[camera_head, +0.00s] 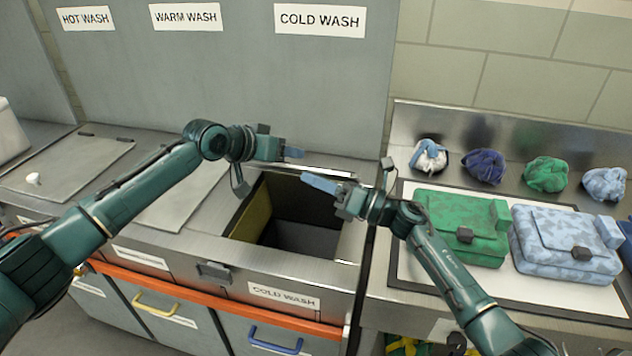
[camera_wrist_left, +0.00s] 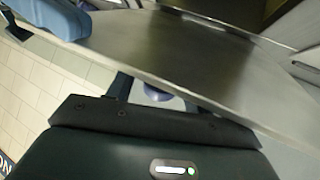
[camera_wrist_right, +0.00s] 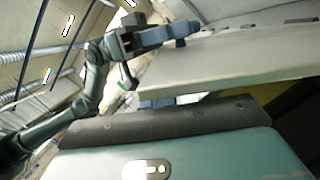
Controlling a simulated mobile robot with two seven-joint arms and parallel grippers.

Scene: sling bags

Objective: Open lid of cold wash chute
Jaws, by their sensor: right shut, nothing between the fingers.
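The cold wash chute (camera_head: 268,258) stands open at the counter's right end, with a dark interior and a yellow inner wall showing. Its lid (camera_head: 335,172) is raised at the back, seen nearly edge-on; its metal panel fills much of the left wrist view (camera_wrist_left: 205,60) and shows in the right wrist view (camera_wrist_right: 230,62). A blue knob (camera_wrist_left: 157,92) shows past the lid's edge. My right gripper (camera_head: 318,184) is shut and empty, above the opening in front of the lid. Contact with the lid is unclear.
Closed lids of the hot wash (camera_head: 75,165) and warm wash (camera_head: 180,200) chutes lie to the left. At right, a green bag (camera_head: 455,225) and a light blue bag (camera_head: 565,245) lie on a tray, with several bundled cloths behind.

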